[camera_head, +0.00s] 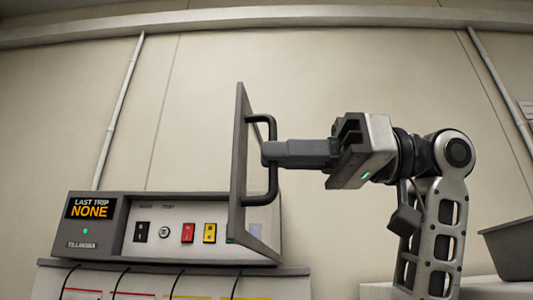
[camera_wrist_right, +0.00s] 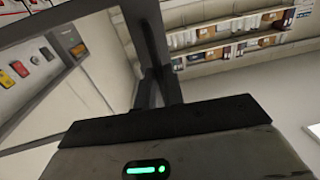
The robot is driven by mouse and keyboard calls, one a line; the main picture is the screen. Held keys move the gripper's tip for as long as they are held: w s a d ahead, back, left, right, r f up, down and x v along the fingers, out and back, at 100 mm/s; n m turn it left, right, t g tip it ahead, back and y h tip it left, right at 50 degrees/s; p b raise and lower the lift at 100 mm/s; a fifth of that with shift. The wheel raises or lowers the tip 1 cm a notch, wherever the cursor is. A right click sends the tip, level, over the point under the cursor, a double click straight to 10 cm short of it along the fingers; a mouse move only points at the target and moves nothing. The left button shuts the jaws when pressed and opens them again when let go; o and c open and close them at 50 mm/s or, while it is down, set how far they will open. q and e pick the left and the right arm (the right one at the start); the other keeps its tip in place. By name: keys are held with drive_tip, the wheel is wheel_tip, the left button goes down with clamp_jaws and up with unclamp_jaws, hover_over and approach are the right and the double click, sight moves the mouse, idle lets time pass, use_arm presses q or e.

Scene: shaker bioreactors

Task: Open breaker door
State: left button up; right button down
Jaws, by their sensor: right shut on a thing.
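The breaker door (camera_head: 238,160) is a grey-framed clear panel, swung out and standing edge-on at the right part of the breaker box (camera_head: 98,252). Its black bar handle (camera_head: 273,188) faces right. My right gripper (camera_head: 268,152) is shut on the handle from the right. The box front is uncovered, with a black switch, a round knob, a red switch (camera_head: 188,233) and a yellow switch (camera_head: 210,233). A display on the left reads "LAST TRIP NONE". In the right wrist view, the door frame (camera_wrist_right: 150,45) and the switches behind the panel show. My left gripper is not in view.
The box stands on a light cabinet (camera_head: 270,288) with cables in front. A grey bin (camera_head: 512,248) stands at the far right. Behind is a plain wall with slanted pipes. Shelves with boxes (camera_wrist_right: 230,38) show in the right wrist view.

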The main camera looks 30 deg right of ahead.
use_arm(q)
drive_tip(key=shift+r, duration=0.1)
use_arm(e)
drive_tip(key=shift+r, duration=0.15)
drive_tip(key=c, duration=1.5)
unclamp_jaws()
use_arm(q)
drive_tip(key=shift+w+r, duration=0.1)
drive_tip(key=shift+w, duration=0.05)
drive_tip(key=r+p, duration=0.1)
drive_tip(key=p, duration=0.2)
use_arm(e)
drive_tip(key=s+a+r, duration=0.7)
drive_tip(key=s+r, duration=0.5)
drive_tip(key=r, duration=0.1)
drive_tip(key=shift+a, duration=0.15)
